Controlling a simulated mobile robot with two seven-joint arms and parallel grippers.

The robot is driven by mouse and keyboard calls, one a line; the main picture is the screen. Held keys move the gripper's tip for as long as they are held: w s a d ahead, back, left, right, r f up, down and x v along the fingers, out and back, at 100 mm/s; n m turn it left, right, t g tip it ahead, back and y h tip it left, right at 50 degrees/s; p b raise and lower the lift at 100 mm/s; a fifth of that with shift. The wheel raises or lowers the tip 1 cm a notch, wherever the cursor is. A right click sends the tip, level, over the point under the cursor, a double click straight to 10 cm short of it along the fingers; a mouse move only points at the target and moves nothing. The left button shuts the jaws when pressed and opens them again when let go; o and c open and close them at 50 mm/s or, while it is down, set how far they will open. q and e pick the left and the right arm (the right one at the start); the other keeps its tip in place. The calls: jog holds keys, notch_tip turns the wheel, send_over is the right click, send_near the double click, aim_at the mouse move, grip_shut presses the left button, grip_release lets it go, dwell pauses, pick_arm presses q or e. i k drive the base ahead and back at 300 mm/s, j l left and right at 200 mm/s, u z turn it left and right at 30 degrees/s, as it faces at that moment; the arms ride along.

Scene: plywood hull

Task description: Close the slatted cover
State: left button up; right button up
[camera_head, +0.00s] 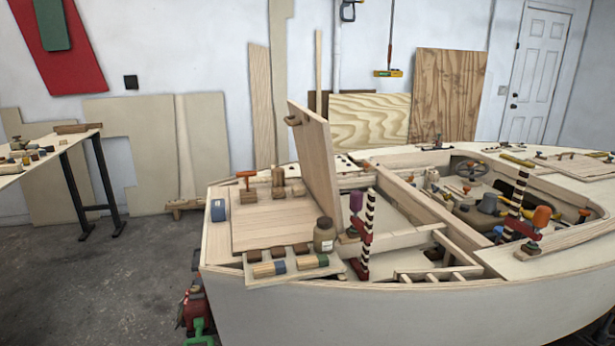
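A wooden cover panel (318,165) stands nearly upright on the deck of the plywood hull (400,310), tilted a little to the left. Its face looks plain from here; I cannot make out slats. A small wooden handle (292,120) sticks out near its top left edge. An open compartment with a pale floor (390,215) lies to the right of the panel. Neither of my grippers is in view.
A workbench (50,153) stands left, with clear floor between.

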aim_at(313, 133)
jog(key=i+j+z, duration=0.15)
jog(key=i, duration=0.3)
jog(key=i+j+z, duration=0.15)
jog(key=i, duration=0.3)
jog(key=i+j+z, duration=0.2)
jog(key=i, duration=0.25)
jog(key=i+j+z, duration=0.15)
jog(key=i, duration=0.3)
jog(key=j, duration=0.05)
